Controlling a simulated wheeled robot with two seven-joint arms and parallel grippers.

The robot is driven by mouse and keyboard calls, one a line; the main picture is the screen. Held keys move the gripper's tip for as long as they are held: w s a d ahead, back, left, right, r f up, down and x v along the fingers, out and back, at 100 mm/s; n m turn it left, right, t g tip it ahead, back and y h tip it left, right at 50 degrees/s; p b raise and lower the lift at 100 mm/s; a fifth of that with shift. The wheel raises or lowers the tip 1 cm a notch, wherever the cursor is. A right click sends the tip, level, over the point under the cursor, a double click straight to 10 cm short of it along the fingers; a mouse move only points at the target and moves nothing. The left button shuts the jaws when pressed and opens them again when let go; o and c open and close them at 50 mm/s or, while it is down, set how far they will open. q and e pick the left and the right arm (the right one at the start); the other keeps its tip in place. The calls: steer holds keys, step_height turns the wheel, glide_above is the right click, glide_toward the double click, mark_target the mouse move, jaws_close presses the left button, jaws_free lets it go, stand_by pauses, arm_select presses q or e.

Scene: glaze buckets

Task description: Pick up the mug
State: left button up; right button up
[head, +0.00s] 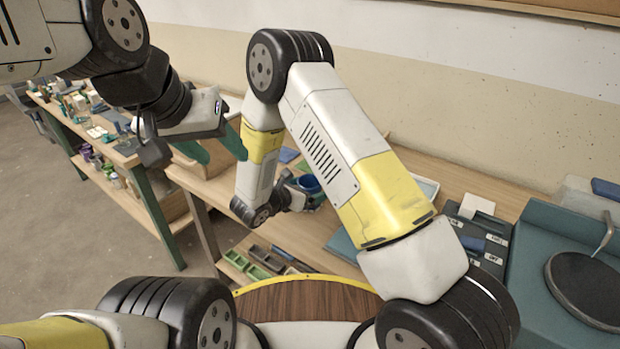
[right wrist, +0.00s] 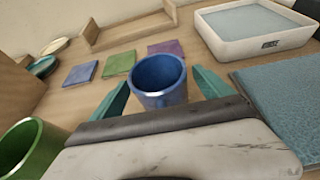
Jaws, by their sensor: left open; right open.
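A blue mug (right wrist: 158,80) stands upright on the wooden table in the right wrist view; its open rim faces me and I see no handle. In the head view the blue mug (head: 309,184) is partly hidden behind my right arm. My right gripper (right wrist: 160,82) is open, with one green finger on each side of the mug; I cannot tell whether either touches it. My left gripper (head: 213,146) is open and empty, raised in the air left of the right arm.
A green cup (right wrist: 30,148) stands close at the lower left in the right wrist view. Flat coloured tiles (right wrist: 120,63) and a wooden tray (right wrist: 128,27) lie behind the mug. A white basin (right wrist: 255,30) and a blue slab (right wrist: 285,95) are to the right.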

steer(key=shift+r, duration=0.1)
steer(key=c, duration=1.8)
step_height(320, 180, up, 10)
